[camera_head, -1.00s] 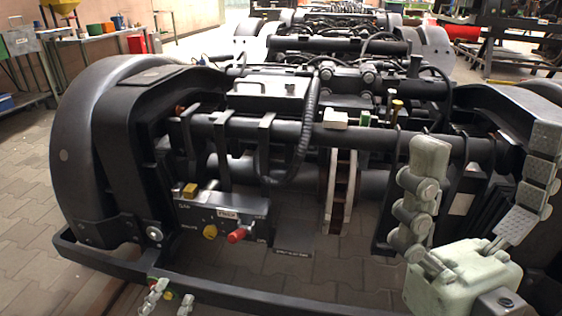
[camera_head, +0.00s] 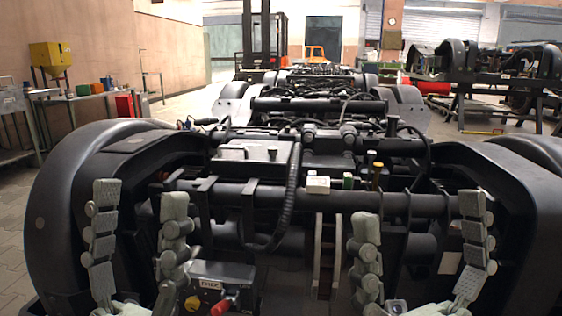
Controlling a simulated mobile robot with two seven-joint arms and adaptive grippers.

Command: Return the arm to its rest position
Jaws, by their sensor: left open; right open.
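My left gripper (camera_head: 140,193) points upward at the lower left of the head view, its two pale jointed fingers apart with nothing between them. My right gripper (camera_head: 416,206) also points upward at the lower right, its fingers wide apart and empty. My arms behind the grippers are mostly cut off by the bottom edge.
A control box with a red knob (camera_head: 222,306) and a yellow knob (camera_head: 192,303) sits low beside my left gripper. A white block (camera_head: 318,185) lies on the bogie's crossbar. A forklift (camera_head: 262,38) stands far back. Open floor (camera_head: 190,104) lies at the back left.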

